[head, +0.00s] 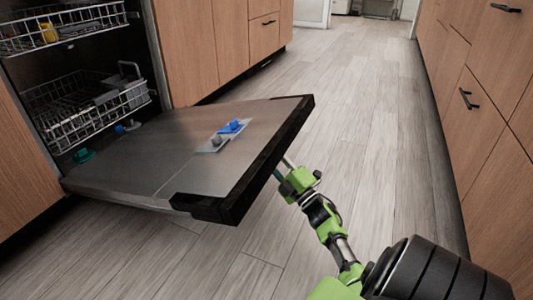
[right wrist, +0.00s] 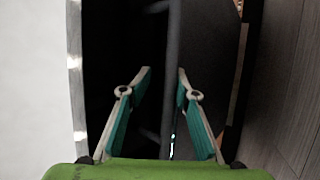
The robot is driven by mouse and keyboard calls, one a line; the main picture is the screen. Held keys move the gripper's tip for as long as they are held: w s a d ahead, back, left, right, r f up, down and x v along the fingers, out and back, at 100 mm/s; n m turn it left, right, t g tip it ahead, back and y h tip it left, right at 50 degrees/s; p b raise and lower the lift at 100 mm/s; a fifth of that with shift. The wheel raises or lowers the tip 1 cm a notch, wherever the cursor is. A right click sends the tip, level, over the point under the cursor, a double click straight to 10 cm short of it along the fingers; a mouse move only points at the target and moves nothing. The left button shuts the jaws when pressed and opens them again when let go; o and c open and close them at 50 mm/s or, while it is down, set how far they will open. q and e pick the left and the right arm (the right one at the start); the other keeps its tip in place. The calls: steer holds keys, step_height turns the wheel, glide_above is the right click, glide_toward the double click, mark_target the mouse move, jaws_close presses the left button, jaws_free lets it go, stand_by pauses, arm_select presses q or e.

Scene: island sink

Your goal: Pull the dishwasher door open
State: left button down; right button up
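The dishwasher door (head: 150,165) is swung far down and lies nearly flat, its inner steel face up. Its black outer edge (head: 275,160) points toward the aisle. My right gripper (head: 287,163) is at the outer edge of the door, its fingertips hidden by the door in the head view. In the right wrist view, the two teal-padded fingers (right wrist: 165,72) stand apart, with a dark bar (right wrist: 173,45), apparently the door handle, between them. A gap shows between the left finger and the bar. My left gripper is not in view.
The dishwasher has an upper rack (head: 65,25) and a lower rack (head: 85,105) inside. A dispenser with a blue cap (head: 231,127) sits on the door. Wooden cabinets (head: 490,110) line the right side. The wooden floor (head: 350,110) between is clear.

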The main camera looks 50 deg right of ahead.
mark_target(268, 132)
steer(key=r, duration=0.7)
steer(key=shift+w+a+r, duration=0.1)
steer(key=shift+a+r, duration=0.1)
steer(key=shift+d+r, duration=0.1)
steer(key=shift+r, duration=0.6)
